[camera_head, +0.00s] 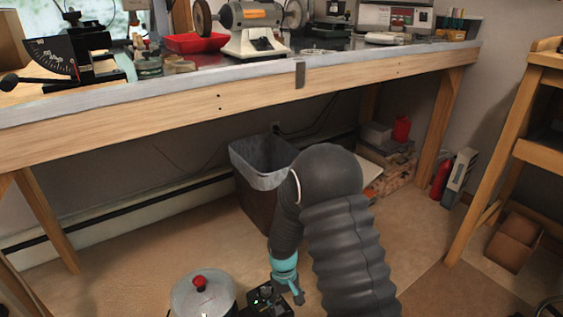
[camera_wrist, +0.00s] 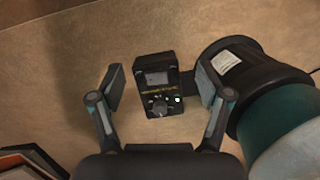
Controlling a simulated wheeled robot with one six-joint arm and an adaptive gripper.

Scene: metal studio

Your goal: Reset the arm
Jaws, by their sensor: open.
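My gripper (camera_wrist: 165,95) is open in the wrist view, its two fingers spread wide with nothing held between them. Beyond the fingers a small black box with a dial and a small screen (camera_wrist: 157,84) shows against the brown floor.
A wooden workbench (camera_head: 225,104) with a grinder (camera_head: 252,25) and a red tray (camera_head: 194,43) spans the back. A wooden shelf (camera_head: 510,130) stands at right. Floor at left is clear.

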